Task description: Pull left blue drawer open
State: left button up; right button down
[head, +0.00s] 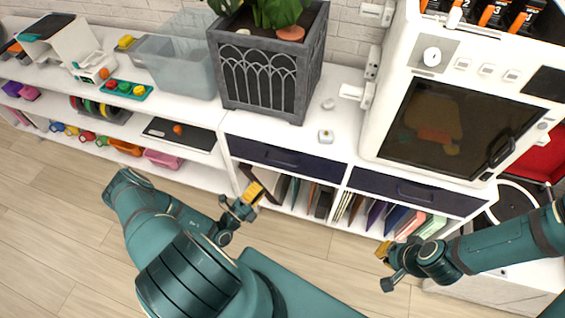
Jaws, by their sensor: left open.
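The left blue drawer (262,158) is a dark navy front with a dark bar handle (281,162), set under the white top below the planter. It looks closed. My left gripper (254,193) has yellow finger pads and is open and empty, in front of and below the drawer's left part, apart from the handle. The right blue drawer (402,189) sits beside it with its own handle and looks closed. My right gripper (384,252) is low in front of the right shelf, near the floor; its finger gap is too small to judge.
A dark planter (268,75) stands on the white top above the left drawer. A white machine (455,90) with a dark window stands to its right. Books (318,198) fill the shelves under the drawers. The wooden floor (60,235) is free on the left.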

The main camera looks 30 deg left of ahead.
aim_at(282, 163)
pick_arm(q)
jog(key=x, duration=1.3)
jog(key=shift+d, duration=0.1)
jog(key=shift+s, duration=0.1)
grip_shut()
